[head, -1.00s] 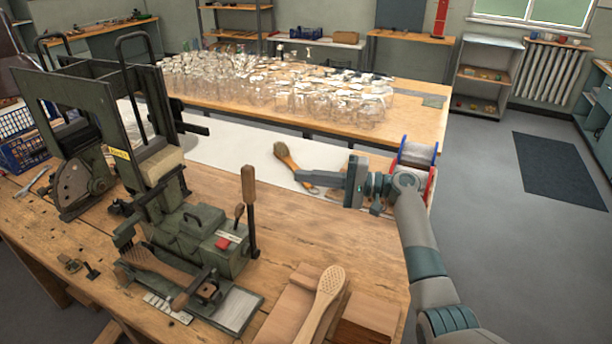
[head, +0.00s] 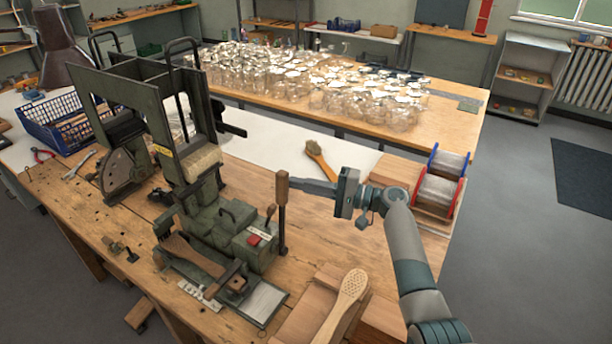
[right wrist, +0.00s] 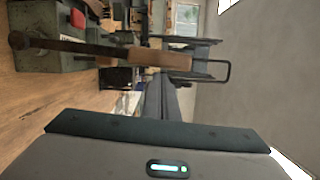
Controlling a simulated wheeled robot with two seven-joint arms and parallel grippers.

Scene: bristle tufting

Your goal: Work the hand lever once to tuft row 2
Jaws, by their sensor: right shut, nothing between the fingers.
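The tufting machine (head: 215,225) stands on the wooden bench, with a red button on its front housing. Its hand lever (head: 282,192) has a wooden handle and stands upright on the right side. The handle also shows lying across the right wrist view (right wrist: 160,59). My right gripper (head: 297,186) is shut and empty, its fingertips at the handle's right side in the head view. I cannot tell whether they touch it. A brush body (head: 193,254) lies in the machine's front fixture. My left gripper is not in view.
A pale brush body (head: 350,290) lies on wooden blocks at the front. A spool with red and blue flanges (head: 441,180) stands to the right. A wooden-handled brush (head: 318,157) lies behind my gripper. A blue crate (head: 62,122) stands left of the machine.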

